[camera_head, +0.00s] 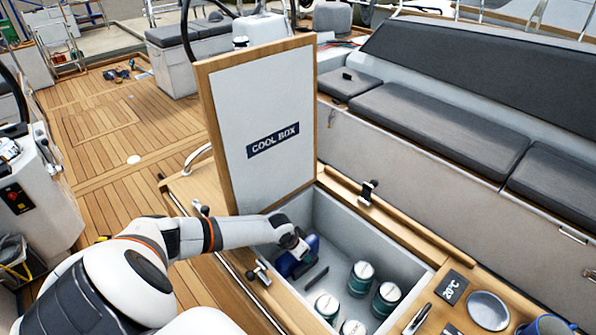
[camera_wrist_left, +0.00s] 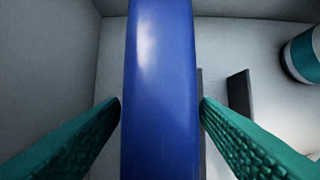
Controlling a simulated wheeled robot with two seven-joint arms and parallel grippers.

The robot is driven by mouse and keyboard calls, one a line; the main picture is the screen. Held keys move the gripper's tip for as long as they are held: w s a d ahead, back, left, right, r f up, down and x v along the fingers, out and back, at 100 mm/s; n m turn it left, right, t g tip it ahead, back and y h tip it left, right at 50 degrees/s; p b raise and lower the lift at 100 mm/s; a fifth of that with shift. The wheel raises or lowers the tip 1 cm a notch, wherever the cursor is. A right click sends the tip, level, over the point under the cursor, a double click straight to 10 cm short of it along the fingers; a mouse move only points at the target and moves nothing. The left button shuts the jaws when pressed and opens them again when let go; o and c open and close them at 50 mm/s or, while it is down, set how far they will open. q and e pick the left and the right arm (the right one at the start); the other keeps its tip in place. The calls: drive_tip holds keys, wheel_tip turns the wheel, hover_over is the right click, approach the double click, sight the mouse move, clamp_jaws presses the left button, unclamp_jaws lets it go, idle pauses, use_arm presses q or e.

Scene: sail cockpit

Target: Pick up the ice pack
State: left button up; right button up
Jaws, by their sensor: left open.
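The blue ice pack (camera_head: 298,258) is inside the open cool box (camera_head: 336,213), near its left end. In the left wrist view the ice pack (camera_wrist_left: 160,90) stands on edge and fills the middle of the picture. My left gripper (camera_head: 297,250) reaches down into the box over the ice pack. In the left wrist view my left gripper (camera_wrist_left: 160,108) is open, with one green padded finger on each side of the ice pack. The fingertips are very close to its sides; whether they touch, I cannot tell. My right gripper is not in view.
Several cans (camera_head: 361,278) stand in the cool box to the right of the ice pack. A dark thin divider (camera_wrist_left: 240,95) stands beside it. The raised lid (camera_head: 258,125) marked COOL BOX rises behind my left arm.

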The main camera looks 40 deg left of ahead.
use_arm(q)
drive_tip(key=shift+f, duration=0.2)
drive_tip(key=shift+c, duration=0.4)
clamp_jaws()
drive_tip(key=shift+r, duration=0.1)
